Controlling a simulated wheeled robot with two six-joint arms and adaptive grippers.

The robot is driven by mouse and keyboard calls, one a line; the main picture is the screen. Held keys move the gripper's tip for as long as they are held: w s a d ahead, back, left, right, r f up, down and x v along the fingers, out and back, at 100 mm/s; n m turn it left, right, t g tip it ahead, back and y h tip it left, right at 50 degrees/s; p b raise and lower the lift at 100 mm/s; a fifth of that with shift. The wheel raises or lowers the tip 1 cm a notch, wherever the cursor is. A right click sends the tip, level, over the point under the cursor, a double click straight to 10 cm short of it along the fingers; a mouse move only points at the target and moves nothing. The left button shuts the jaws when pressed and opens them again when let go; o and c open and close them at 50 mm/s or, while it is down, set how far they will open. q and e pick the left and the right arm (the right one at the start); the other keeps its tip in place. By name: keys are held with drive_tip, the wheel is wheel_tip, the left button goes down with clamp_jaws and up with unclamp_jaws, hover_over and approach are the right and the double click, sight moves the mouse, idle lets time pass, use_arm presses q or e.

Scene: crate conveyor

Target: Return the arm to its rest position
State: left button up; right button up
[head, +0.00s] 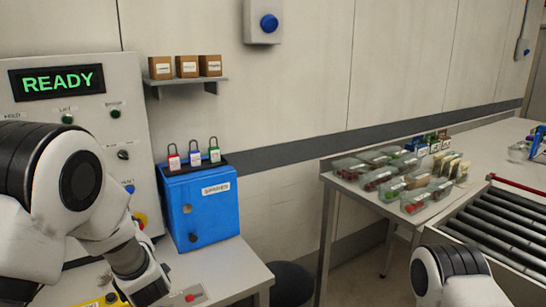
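My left arm (70,190) comes in from the left and bends down in front of the control cabinet. Its dark wrist end (143,280) is low, over the near table with the blue box. I see no fingers of the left gripper; they are out of the picture or hidden. My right arm (455,275) shows only as a white and black joint at the bottom right, in front of the roller conveyor. The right gripper is outside the view.
A grey cabinet (135,75) carries a READY display (58,82). A blue box (205,207) with padlocks on top stands on the near table (235,262). Several clear food packs (385,178) sit on the right table, beside a roller conveyor (500,225). A dark round stool (291,283) stands between.

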use_arm(q)
drive_tip(key=s+d+f+m+g+h+b, duration=0.25)
drive_tip(key=s+f, duration=0.25)
drive_tip(key=f, duration=0.7)
drive_tip(key=s+d+f+m+g+h+b, duration=0.1)
drive_tip(key=s+f+m+g+h, duration=0.3)
drive_tip(key=f, duration=0.8)
drive_tip(key=s+d+f+m+h+b, duration=0.1)
drive_tip(key=s+f+m+h, duration=0.1)
drive_tip(key=s+f, duration=0.65)
drive_tip(key=s+d+f+m+g+h+b, duration=0.2)
drive_tip(key=s+d+f+g, duration=0.15)
drive_tip(key=s+f, duration=0.6)
drive_tip(key=s+d+f+m+g+h+b, duration=0.1)
drive_tip(key=s+d+f+m+g+b, duration=0.15)
drive_tip(key=s+f+g, duration=0.7)
drive_tip(key=s+r+t+p, duration=0.3)
drive_tip(key=r+t+p, duration=0.2)
drive_tip(key=r+p, duration=0.8)
drive_tip(key=shift+a+r, duration=0.45)
drive_tip(key=shift+r, duration=0.5)
